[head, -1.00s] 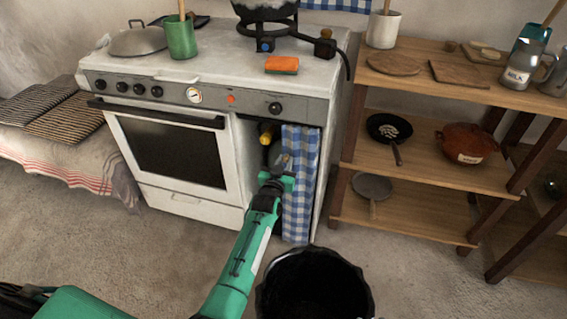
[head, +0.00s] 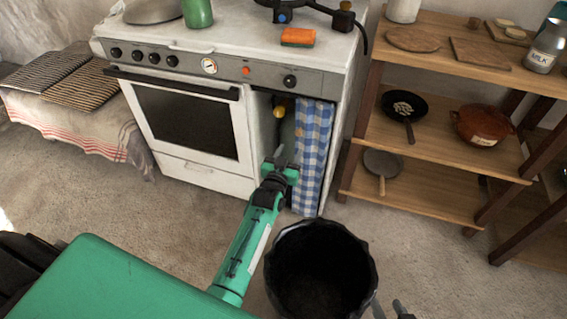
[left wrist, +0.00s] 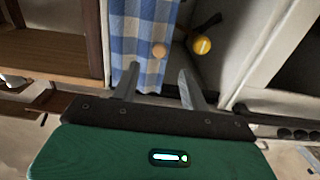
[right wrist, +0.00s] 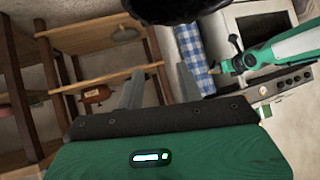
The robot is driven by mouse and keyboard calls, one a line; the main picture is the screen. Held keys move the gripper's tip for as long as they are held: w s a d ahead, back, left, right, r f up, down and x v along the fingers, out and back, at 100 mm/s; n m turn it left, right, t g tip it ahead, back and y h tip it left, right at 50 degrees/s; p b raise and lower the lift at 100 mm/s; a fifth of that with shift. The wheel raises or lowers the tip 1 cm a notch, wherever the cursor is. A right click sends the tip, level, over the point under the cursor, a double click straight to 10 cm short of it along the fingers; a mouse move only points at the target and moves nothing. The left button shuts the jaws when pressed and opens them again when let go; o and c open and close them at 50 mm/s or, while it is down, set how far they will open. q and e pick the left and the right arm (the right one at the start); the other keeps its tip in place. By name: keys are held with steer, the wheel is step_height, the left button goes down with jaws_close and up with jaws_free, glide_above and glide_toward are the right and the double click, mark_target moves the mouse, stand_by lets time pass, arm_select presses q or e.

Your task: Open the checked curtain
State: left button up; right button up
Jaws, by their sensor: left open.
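The blue-and-white checked curtain (head: 312,150) hangs gathered at the right side of the compartment beside the oven. The left part of that compartment is uncovered. My left gripper (head: 279,157) is open, just left of the curtain's left edge at the opening. In the left wrist view the curtain (left wrist: 142,35) lies beyond the fingers, one fingertip overlapping it in the picture; I cannot tell whether they touch.
A yellow-topped fitting (head: 279,111) is inside the compartment. The white stove (head: 190,120) stands left of the curtain. A black bin (head: 320,235) stands in front of it. Wooden shelves (head: 440,145) with pans are at the right. Floor is clear in front of the oven.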

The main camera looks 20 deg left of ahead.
arm_select(q)
steer(key=s, duration=0.5)
steer(key=shift+s+d+p, duration=0.2)
steer(key=shift+s+p, duration=0.15)
arm_select(e)
steer(key=shift+s+d+g+h, duration=0.2)
steer(key=shift+d+g, duration=0.05)
steer(key=shift+d, duration=0.25)
steer(key=shift+s+d+g+h, duration=0.2)
steer(key=shift+d+g, duration=0.05)
steer(key=shift+d, duration=0.25)
